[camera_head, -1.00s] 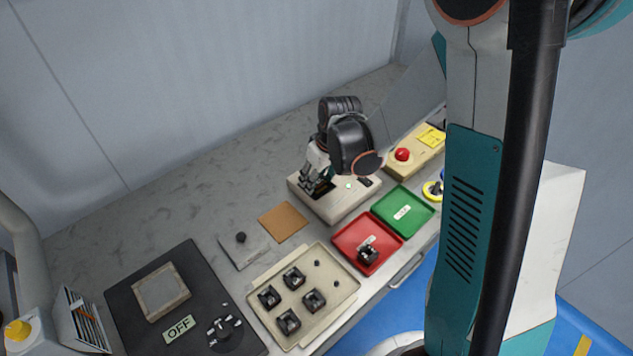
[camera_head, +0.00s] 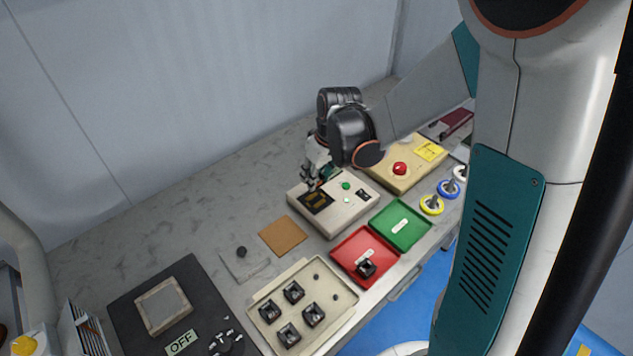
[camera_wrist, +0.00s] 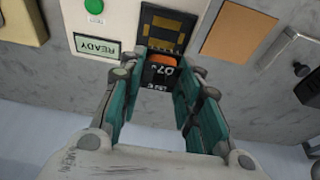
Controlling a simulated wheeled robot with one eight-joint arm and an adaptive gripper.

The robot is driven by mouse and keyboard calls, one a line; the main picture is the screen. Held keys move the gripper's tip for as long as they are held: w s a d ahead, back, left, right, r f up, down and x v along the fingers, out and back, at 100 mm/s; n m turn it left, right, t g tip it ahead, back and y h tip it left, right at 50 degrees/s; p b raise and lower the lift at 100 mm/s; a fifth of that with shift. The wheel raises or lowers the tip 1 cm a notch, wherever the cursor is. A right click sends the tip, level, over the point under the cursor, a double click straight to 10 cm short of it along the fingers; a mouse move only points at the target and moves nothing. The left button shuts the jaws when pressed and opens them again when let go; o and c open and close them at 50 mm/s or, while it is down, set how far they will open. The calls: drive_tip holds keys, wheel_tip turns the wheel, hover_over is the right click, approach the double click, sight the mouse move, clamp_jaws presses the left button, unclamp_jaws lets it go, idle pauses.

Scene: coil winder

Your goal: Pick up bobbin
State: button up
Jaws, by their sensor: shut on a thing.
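My gripper (camera_head: 313,181) is above the left end of the cream device (camera_head: 340,215), beside its dark recess (camera_head: 318,201). In the wrist view my gripper (camera_wrist: 163,75) has its teal fingers on both sides of a dark bobbin with an orange top (camera_wrist: 162,62) and a white "07" marking. It is shut on this bobbin. The recess with yellow marks (camera_wrist: 169,36) shows just beyond the bobbin. In the head view the held bobbin cannot be made out. Several other black bobbins (camera_head: 293,293) sit in the beige tray (camera_head: 342,306), and one (camera_head: 365,267) is in the red tray (camera_head: 348,246).
A green tray (camera_head: 414,231) and a yellow box with a red button (camera_head: 400,168) stand right of the device. A brown pad (camera_head: 282,236) lies to its left. A "READY" display (camera_wrist: 97,46) shows on the device. Grey bench space is clear behind.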

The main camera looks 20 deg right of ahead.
wheel_tip(320, 180, up, 14)
drive_tip(key=p, duration=0.3)
drive_tip(key=shift+f+p, duration=0.2)
drive_tip(key=shift+p, duration=0.2)
drive_tip(key=shift+d, duration=0.1)
